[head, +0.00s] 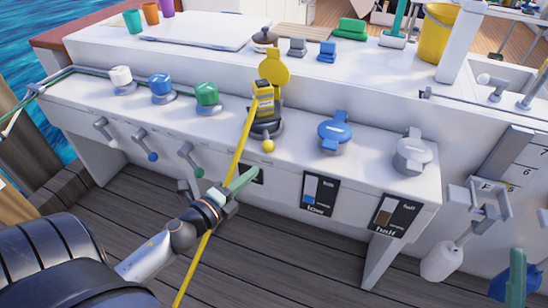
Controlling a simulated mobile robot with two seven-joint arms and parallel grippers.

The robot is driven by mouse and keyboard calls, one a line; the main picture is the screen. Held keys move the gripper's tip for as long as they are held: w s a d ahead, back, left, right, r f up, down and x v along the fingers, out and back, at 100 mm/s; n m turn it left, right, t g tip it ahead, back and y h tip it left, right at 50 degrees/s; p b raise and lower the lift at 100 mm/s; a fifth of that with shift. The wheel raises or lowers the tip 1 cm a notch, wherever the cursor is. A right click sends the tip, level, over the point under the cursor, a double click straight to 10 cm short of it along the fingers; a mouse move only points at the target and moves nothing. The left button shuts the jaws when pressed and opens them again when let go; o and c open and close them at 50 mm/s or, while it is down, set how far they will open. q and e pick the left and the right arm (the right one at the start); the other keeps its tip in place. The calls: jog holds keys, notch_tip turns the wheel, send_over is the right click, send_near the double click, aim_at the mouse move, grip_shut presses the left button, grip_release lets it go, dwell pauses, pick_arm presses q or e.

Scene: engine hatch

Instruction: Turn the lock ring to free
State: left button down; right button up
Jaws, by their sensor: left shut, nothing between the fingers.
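A dark ring (266,130) with a yellow ball knob (268,146) sits around the base of a yellow fitting (263,98) on the white console; it looks like the lock ring. The knob points toward the front edge. A round yellow cap (274,68) stands up behind the fitting. A yellow hose (238,155) runs from the fitting down past my left gripper. My left gripper (250,177), with green fingers, is shut and empty, in front of the console face, below and left of the knob. It is apart from the ring. My right gripper is not seen.
White, blue and green caps (207,94) stand left on the console, with small levers (190,152) below. Blue (335,130) and grey (412,152) capped fittings stand right, above gauge panels (319,193). The yellow hose crosses behind or beside my left wrist.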

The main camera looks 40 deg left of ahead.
aim_at(267, 156)
pick_arm(q)
jog(key=w, duration=0.8)
jog(key=shift+w+d+f, duration=0.15)
jog(key=shift+w+f, duration=0.05)
jog(key=shift+f, duration=0.1)
jog(key=shift+w, duration=0.8)
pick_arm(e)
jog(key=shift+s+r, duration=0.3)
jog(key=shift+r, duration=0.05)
pick_arm(q)
jog(key=shift+f, duration=0.1)
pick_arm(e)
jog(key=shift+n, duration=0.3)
pick_arm(q)
jog(key=shift+s, duration=0.1)
jog(key=shift+s+a+m+h+b, duration=0.2)
jog(key=shift+m+h+b, duration=0.25)
jog(key=shift+h, duration=0.25)
jog(key=shift+a, duration=0.1)
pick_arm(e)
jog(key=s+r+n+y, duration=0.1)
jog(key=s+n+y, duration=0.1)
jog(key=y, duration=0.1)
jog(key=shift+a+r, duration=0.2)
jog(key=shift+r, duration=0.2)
